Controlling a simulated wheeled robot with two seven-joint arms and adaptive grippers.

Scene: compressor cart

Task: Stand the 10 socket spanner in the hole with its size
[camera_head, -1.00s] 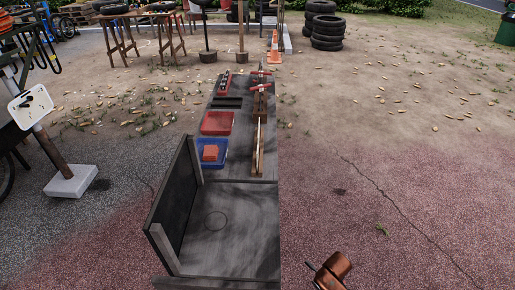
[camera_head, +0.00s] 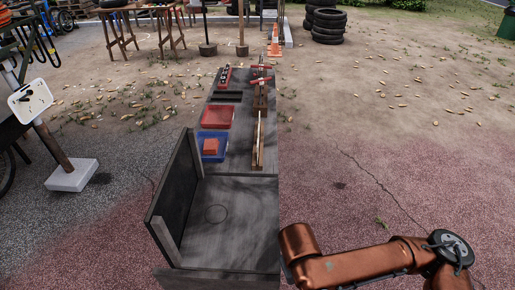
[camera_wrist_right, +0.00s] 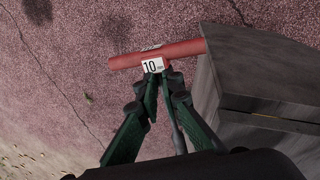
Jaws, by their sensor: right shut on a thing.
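In the right wrist view, the 10 socket spanner (camera_wrist_right: 185,50) shows as a red bar with a white label reading 10 mm. My right gripper (camera_wrist_right: 162,76) is shut on it near the label. The bar lies across the fingertips, over red paving, its right end at the corner of the grey cart. Its socket end is not clear. In the head view, a brown wooden rack (camera_head: 260,102) stands at the cart's far right edge, with red-handled tools (camera_head: 261,80) at it. Its holes and sizes are too small to read. My right and left grippers are outside the head view.
The grey cart (camera_head: 240,225) has a bare near top and an upright dark board (camera_head: 175,185) on its left. Farther along are a blue tray (camera_head: 223,148) with a red block, a red tray (camera_head: 217,117) and dark slots. Open paving lies right of the cart.

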